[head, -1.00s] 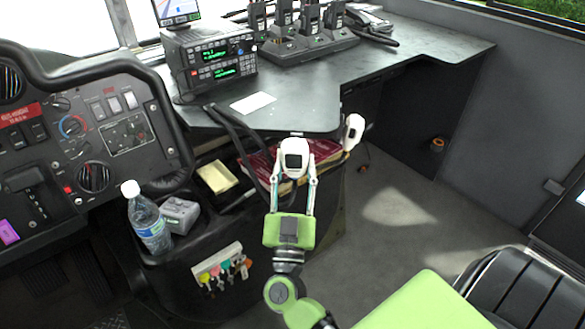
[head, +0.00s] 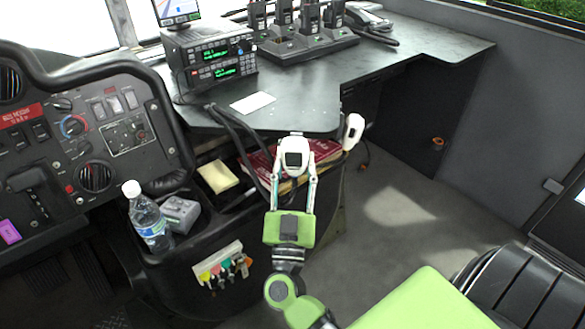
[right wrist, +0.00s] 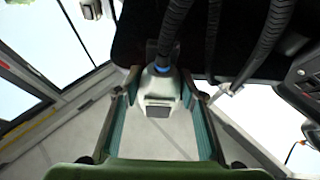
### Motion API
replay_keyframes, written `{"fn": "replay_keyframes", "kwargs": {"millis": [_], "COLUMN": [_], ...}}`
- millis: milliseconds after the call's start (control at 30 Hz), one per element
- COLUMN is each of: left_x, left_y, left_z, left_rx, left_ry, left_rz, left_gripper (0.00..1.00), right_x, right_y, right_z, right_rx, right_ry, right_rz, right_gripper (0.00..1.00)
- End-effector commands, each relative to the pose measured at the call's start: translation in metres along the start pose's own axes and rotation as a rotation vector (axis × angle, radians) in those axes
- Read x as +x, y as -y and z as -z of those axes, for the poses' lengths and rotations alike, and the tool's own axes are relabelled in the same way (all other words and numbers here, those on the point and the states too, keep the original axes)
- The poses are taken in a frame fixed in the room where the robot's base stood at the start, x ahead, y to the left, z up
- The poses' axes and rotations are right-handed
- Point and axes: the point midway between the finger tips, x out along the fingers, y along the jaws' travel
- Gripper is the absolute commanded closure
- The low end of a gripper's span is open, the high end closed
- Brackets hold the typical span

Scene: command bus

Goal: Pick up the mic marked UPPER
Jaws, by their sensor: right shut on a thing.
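A white hand mic (head: 293,157) with a dark square on its face is between the fingers of my right gripper (head: 294,170), just below the desk's front edge. In the right wrist view the same mic (right wrist: 158,93) is between the teal finger pads of the gripper (right wrist: 160,100), with a blue ring at its cord end. The gripper is shut on it. I cannot read any marking on it. A second white mic (head: 354,128) hangs to the right at the desk edge. My left gripper is not in view.
A two-display radio (head: 212,60) and a charger with several handsets (head: 308,45) stand on the desk (head: 400,60). Dark cords hang beside the held mic. Floor to the right is clear.

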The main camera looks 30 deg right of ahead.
Motion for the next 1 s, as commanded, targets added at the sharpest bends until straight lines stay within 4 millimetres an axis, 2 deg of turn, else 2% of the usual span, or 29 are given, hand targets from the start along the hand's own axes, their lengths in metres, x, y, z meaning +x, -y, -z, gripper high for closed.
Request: {"fn": "replay_keyframes", "kwargs": {"millis": [267, 700, 900, 1000], "left_x": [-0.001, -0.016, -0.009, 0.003], "left_y": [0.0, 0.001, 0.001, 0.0], "left_z": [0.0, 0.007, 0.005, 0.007], "left_rx": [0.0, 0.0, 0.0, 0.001], "left_ry": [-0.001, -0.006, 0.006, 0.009], "left_rz": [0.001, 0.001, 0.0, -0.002], "left_gripper": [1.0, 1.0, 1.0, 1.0], "right_x": [0.0, -0.027, -0.04, -0.044], "right_y": [0.0, 0.0, 0.0, 0.0], "right_z": [0.002, 0.022, 0.031, 0.033], "right_rx": [0.0, 0.001, 0.0, 0.0], "right_ry": [-0.001, 0.001, -0.001, 0.001], "right_rz": [-0.001, 0.0, 0.0, 0.0], "right_gripper": [0.8, 0.8, 0.8, 0.8]}}
